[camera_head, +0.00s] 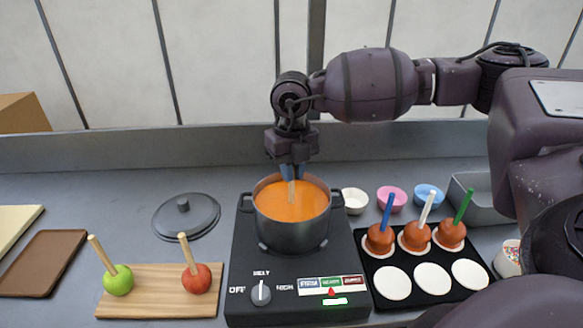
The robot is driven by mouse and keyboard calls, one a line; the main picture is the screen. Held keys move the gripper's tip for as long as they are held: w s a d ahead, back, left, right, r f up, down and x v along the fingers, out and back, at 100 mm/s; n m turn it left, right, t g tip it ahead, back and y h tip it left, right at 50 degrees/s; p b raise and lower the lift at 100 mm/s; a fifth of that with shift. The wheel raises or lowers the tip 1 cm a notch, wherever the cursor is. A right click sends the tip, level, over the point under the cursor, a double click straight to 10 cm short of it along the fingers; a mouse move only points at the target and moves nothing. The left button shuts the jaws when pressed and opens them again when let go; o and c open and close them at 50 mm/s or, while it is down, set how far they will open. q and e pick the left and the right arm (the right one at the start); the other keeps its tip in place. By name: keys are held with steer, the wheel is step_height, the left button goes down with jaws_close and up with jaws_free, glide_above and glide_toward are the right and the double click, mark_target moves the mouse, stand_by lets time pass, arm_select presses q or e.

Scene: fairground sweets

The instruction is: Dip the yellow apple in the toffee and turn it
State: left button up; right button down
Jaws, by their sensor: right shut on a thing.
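My right gripper (292,174) is above the pot, pointing down, shut on a pale wooden stick (291,189). The stick goes down into the orange toffee (272,205) in the dark pot (291,234). The yellow apple itself cannot be seen; the toffee hides whatever is on the stick's lower end. The pot stands on a black hotplate (245,262) with a heat knob (261,292) and a scale with a red pointer above a green light. My left gripper is not in view.
A wooden board (150,300) holds a green apple (118,280) and a red apple (196,279), both on sticks. A black tray (417,283) holds three coated apples and empty white discs. A pot lid (186,217) lies left of the hotplate; small bowls (392,199) stand behind the tray.

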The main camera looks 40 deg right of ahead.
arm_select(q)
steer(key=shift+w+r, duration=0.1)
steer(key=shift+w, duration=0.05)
arm_select(e)
steer(key=n+b, duration=0.1)
steer(key=n, duration=0.7)
arm_select(q)
steer(key=shift+p, duration=0.4)
arm_select(e)
steer(key=shift+m, duration=1.2)
arm_select(q)
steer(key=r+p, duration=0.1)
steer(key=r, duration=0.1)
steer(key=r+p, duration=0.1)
steer(key=p, duration=0.1)
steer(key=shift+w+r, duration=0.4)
arm_select(e)
steer(key=m, duration=1.1)
steer(key=shift+m, duration=0.3)
